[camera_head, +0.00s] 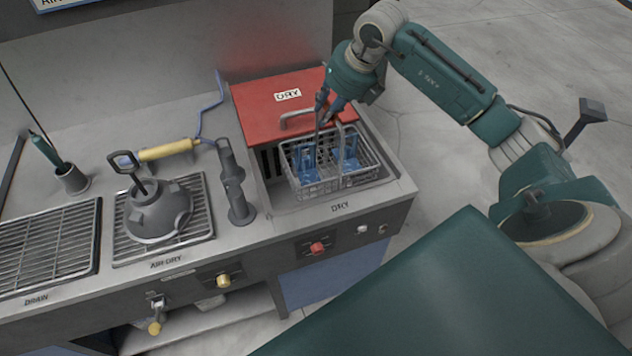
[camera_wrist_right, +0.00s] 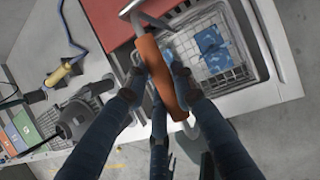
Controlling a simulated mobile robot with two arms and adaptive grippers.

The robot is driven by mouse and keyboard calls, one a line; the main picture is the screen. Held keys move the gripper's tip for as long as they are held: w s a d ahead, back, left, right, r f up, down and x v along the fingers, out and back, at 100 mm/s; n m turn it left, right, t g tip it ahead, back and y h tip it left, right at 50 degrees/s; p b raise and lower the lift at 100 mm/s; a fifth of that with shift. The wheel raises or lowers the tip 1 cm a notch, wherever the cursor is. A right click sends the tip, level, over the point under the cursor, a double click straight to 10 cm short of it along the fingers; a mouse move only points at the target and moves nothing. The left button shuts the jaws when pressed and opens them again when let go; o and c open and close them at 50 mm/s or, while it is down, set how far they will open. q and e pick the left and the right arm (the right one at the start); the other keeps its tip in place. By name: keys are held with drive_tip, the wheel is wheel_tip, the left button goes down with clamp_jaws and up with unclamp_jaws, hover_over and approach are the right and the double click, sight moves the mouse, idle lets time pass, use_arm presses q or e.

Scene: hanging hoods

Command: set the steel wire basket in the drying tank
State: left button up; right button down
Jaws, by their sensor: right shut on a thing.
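The steel wire basket (camera_head: 335,165) holds blue pieces (camera_head: 349,150) and sits level at the opening of the drying tank (camera_head: 384,189), marked DRY. I cannot tell whether it rests on the tank's floor or hangs just above it. My right gripper (camera_head: 326,112) is above the basket, shut on its handle. In the right wrist view the fingers (camera_wrist_right: 161,80) close around the handle's orange grip (camera_wrist_right: 158,68), with the basket (camera_wrist_right: 212,48) beyond. My left gripper is not in view.
A red lid (camera_head: 270,112) with a bar handle covers the back of the tank. A grey domed tool (camera_head: 158,212) stands on the air-dry grate, with an upright grey tool (camera_head: 232,183) beside the tank. A yellow-handled tool (camera_head: 167,150) with a blue hose lies behind.

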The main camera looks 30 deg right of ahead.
drive_tip(key=b, duration=0.3)
hover_over(322, 165)
wheel_tip(322, 165, down, 9)
drive_tip(key=f+b, duration=0.2)
drive_tip(key=f, duration=0.2)
drive_tip(key=f+b, duration=0.3)
drive_tip(key=f, duration=0.2)
drive_tip(key=f+b, duration=0.3)
drive_tip(key=f, duration=0.1)
drive_tip(key=shift+s+d+f, duration=0.1)
drive_tip(key=shift+s+f, duration=0.1)
drive_tip(key=shift+s, duration=0.15)
drive_tip(key=shift+w+r, duration=0.1)
drive_tip(key=shift+w, duration=0.65)
drive_tip(key=shift+w+a+b, duration=0.25)
drive_tip(key=shift+w, duration=0.4)
drive_tip(key=shift+w+a+b, duration=0.2)
drive_tip(key=shift+w, duration=0.4)
drive_tip(key=shift+f+b, duration=0.3)
drive_tip(key=shift+f, duration=0.2)
drive_tip(key=shift+s+f, duration=0.1)
